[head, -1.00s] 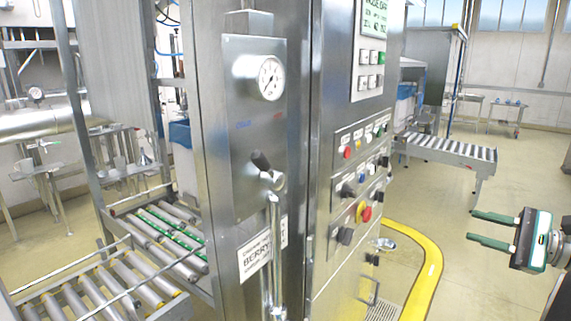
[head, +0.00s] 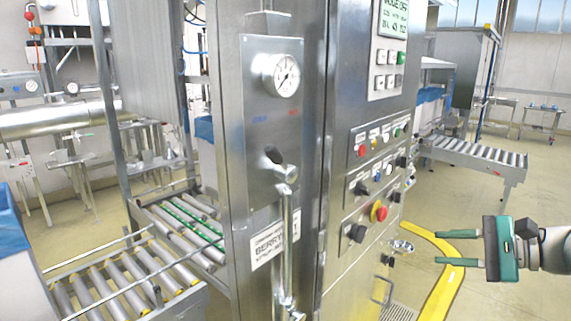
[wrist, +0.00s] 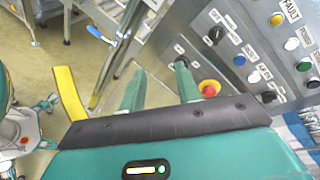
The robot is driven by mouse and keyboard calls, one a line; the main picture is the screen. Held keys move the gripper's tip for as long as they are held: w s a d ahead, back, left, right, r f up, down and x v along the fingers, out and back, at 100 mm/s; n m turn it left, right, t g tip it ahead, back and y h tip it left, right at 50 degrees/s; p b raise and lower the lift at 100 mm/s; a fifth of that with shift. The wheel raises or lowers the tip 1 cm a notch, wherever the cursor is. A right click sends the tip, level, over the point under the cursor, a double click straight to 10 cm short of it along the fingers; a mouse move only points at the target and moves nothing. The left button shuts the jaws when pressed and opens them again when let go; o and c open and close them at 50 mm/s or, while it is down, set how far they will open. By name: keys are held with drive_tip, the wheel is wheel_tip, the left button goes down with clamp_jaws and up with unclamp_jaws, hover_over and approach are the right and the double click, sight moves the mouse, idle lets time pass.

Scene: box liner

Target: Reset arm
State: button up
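My gripper (head: 459,248) is at the lower right of the head view, with its two green fingers apart and nothing between them. It points left toward the control panel and is clear of it. In the wrist view my gripper (wrist: 160,88) shows its two green fingers spread. Behind them is the panel with a red emergency button on a yellow base (wrist: 209,88) and a black knob (wrist: 216,34). The same red button (head: 379,212) shows on the machine cabinet (head: 345,230) in the head view.
A steel lever (head: 284,225) and a pressure gauge (head: 286,75) are on the cabinet's front. Roller conveyors stand at the lower left (head: 130,275) and back right (head: 472,155). A yellow floor strip (head: 440,290) curves beneath my gripper. Open floor lies at the right.

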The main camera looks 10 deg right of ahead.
drive_tip(key=s+a+f+n+g+h, duration=0.2)
drive_tip(key=a+f+n+g, duration=0.1)
drive_tip(key=a, duration=0.5)
drive_tip(key=s+a+f+n+g+h, duration=0.2)
drive_tip(key=a+f+n, duration=0.1)
drive_tip(key=a, duration=0.4)
drive_tip(key=s+a+f+n+t+h, duration=0.1)
drive_tip(key=s+a+f+n+h, duration=0.4)
drive_tip(key=n, duration=0.5)
drive_tip(key=shift+s+a+h, duration=0.75)
drive_tip(key=shift+s+h, duration=0.35)
drive_tip(key=shift+h, duration=0.1)
